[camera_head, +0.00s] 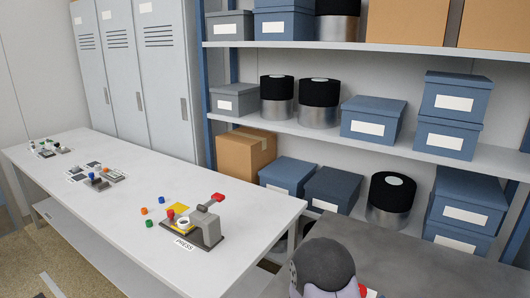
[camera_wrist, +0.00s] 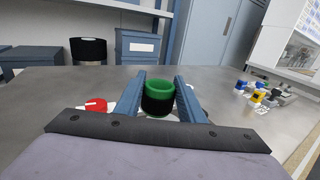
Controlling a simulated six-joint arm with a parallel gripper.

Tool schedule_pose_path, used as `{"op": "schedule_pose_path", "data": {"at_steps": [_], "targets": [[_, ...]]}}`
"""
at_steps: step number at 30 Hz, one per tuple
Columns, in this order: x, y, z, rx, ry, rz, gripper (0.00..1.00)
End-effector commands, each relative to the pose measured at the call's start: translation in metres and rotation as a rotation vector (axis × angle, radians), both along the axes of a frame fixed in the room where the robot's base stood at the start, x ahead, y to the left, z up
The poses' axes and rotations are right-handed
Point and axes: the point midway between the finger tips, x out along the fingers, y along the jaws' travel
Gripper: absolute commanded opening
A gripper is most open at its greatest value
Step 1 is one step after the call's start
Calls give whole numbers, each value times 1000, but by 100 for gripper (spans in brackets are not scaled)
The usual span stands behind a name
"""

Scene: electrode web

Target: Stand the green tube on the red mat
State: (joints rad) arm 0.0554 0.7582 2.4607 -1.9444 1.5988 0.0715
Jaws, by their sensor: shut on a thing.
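The green tube (camera_wrist: 159,85) shows in the wrist view as a green rim above a dark body. It stands roughly upright between the two blue-grey fingers of my gripper (camera_wrist: 160,80), which is shut on it. A red round thing (camera_wrist: 95,103) with a white mark lies left of the fingers. I cannot make out a red mat for certain. In the head view my grey wrist hides the fingers and the tube.
A grey table (camera_head: 415,262) lies under my gripper, with open surface around it. Small blue, yellow and white items (camera_wrist: 262,95) stand to the right in the wrist view. In the head view a white bench (camera_head: 110,190) carries a press (camera_head: 205,228); shelves with boxes stand behind.

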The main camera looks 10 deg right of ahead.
Motion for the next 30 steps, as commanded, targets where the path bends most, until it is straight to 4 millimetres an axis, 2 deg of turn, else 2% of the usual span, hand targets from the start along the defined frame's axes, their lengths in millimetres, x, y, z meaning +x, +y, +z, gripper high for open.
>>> {"op": "schedule_pose_path", "data": {"at_steps": [1, 7, 15, 21, 25, 30], "targets": [[8, 17, -7, -1, 9, 48, 10], [31, 89, -38, -2, 9, 249, 10], [39, 180, -69, -3, 5, 532, 10], [36, 225, -77, -2, 1, 674, 10], [36, 242, -77, -1, -2, 726, 10], [37, 252, -76, -1, -2, 752, 10]]}}
